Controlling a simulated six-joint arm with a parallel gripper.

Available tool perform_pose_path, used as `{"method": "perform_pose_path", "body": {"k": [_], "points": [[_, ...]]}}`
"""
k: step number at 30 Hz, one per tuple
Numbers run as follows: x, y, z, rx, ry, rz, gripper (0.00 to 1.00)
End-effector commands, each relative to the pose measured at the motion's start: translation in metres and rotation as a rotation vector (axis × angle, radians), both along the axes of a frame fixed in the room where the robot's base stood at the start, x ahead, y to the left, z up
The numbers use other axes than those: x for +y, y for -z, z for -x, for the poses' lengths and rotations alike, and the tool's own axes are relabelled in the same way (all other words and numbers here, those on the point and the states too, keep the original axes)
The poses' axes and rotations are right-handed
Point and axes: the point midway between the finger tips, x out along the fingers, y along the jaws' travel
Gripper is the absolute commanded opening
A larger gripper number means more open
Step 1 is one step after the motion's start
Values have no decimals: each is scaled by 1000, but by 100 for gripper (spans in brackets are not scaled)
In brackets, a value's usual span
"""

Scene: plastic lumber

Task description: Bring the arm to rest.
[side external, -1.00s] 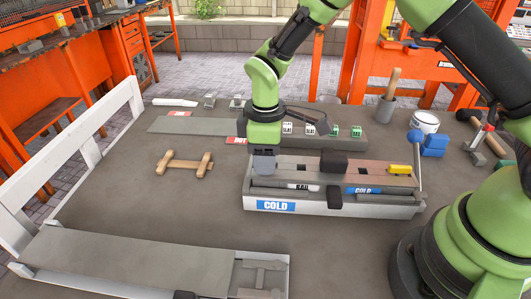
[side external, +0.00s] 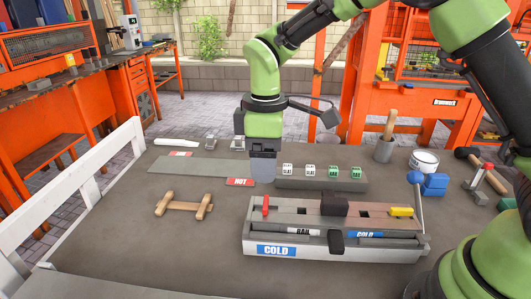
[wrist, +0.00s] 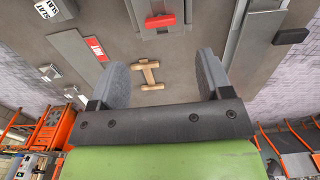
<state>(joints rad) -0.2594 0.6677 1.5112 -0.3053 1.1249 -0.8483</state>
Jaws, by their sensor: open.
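My gripper (side external: 263,168) hangs above the table in the side view, fingers pointing down, above and behind the left end of the grey fixture labelled COLD (side external: 300,248). In the wrist view my gripper (wrist: 160,75) has its two grey fingers wide apart with nothing between them. A red piece (side external: 265,206) stands at the left end of the fixture's top and also shows in the wrist view (wrist: 160,21).
A wooden H-shaped piece (side external: 184,206) lies on the table at left. A grey plate with a red HOT label (side external: 239,182) and a strip with SLAT and green-labelled blocks (side external: 322,179) lie behind.

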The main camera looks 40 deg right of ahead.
Motion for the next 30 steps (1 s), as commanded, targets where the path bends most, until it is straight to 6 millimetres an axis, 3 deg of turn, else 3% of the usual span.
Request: {"method": "perform_pose_path", "body": {"k": [13,17,20,24,30], "points": [[-1,-9,1,-2,4,-1,72],[-6,-28,7,-35,68,-22,72],[-15,-56,22,-89,178,-59,72],[-32,-98,56,-178,386,-135,72],[-51,-135,115,-298,680,-267,72]]}}
